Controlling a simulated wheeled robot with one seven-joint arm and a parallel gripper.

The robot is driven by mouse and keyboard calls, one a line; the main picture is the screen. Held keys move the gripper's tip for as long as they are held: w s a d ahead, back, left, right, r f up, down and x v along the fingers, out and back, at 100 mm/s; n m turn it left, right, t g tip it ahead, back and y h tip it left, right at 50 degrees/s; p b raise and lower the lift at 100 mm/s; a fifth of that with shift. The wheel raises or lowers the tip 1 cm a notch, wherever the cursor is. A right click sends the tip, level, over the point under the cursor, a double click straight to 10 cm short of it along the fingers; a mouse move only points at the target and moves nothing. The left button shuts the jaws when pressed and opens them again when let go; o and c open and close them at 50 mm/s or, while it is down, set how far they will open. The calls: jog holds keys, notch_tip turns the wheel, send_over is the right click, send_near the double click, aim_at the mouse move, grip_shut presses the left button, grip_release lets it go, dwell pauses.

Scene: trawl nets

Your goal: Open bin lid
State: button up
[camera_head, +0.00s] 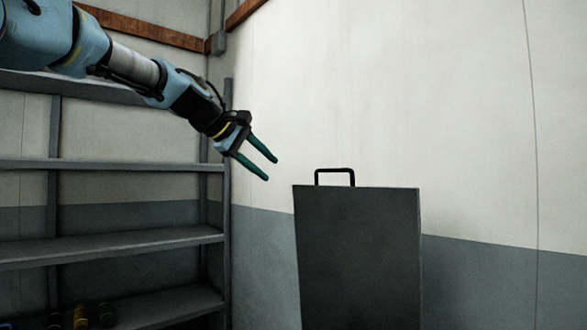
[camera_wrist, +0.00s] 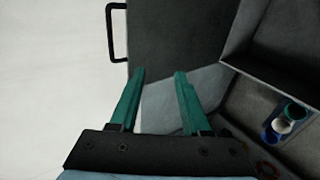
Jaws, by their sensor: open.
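The bin lid (camera_head: 358,255) is a flat dark grey panel that stands upright in the head view, with a black loop handle (camera_head: 335,171) on its top edge. In the wrist view the lid (camera_wrist: 180,30) fills the top middle, with the handle (camera_wrist: 113,32) at its left edge. An open grey bin (camera_wrist: 262,95) shows at the right of the wrist view, beside the lid. My gripper (camera_head: 272,170) is open and empty, up and to the left of the handle, apart from it. Its teal fingers (camera_wrist: 160,72) show spread in the wrist view.
Blue and white round items (camera_wrist: 284,122) lie inside the bin. A grey metal shelf unit (camera_head: 110,244) stands at the left, with a few small objects (camera_head: 82,316) low down. A pale wall (camera_head: 470,120) is behind. The space right of the lid looks clear.

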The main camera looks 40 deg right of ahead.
jog(key=d+f+n+t+h+b, duration=0.1)
jog(key=d+f+n+t+h, duration=0.15)
jog(key=d, duration=0.65)
jog(key=t+h+b, duration=0.1)
jog(key=t+h, duration=0.1)
jog(key=t, duration=0.1)
send_near(332, 171)
jog(key=shift+n, duration=0.45)
jog(key=shift+p+x, duration=3.05)
jog(key=shift+x, duration=2.25)
jog(key=shift+s+r, duration=0.1)
grip_shut()
